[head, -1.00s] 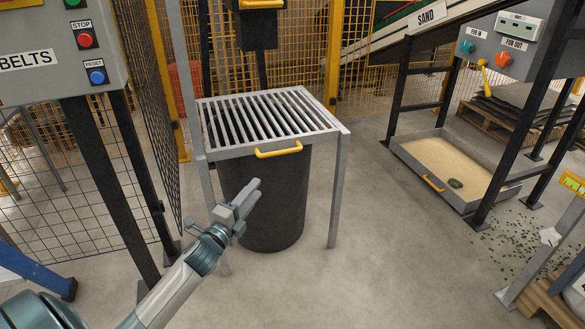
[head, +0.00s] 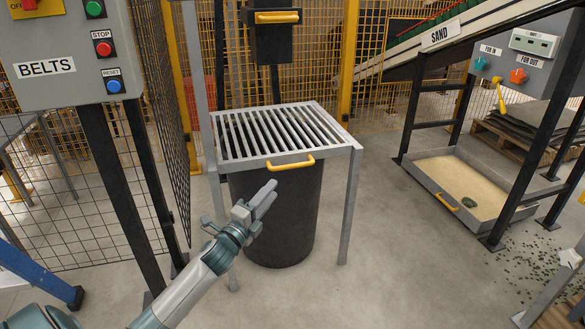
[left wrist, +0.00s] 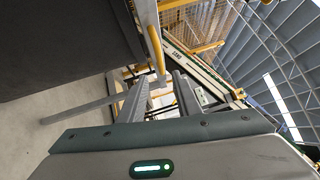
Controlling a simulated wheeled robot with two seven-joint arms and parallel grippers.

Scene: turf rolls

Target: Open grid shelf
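The grid shelf (head: 318,130) is a grey slatted grate on a metal frame, lying flat over a black bin (head: 285,225). Its yellow handle (head: 290,163) is on the front edge. My left gripper (head: 268,194) is below and a little left of the handle, in front of the bin, and does not touch the handle. In the left wrist view its two fingers (left wrist: 160,95) stand apart with nothing between them. The dark bin side (left wrist: 60,45) fills the upper left there. My right gripper is in neither view.
The BELTS control box (head: 70,50) stands on dark posts at left. A grey frame leg (head: 350,210) stands right of the bin. A sand tray (head: 411,165) with a yellow handle lies on the floor at right. The floor between is clear.

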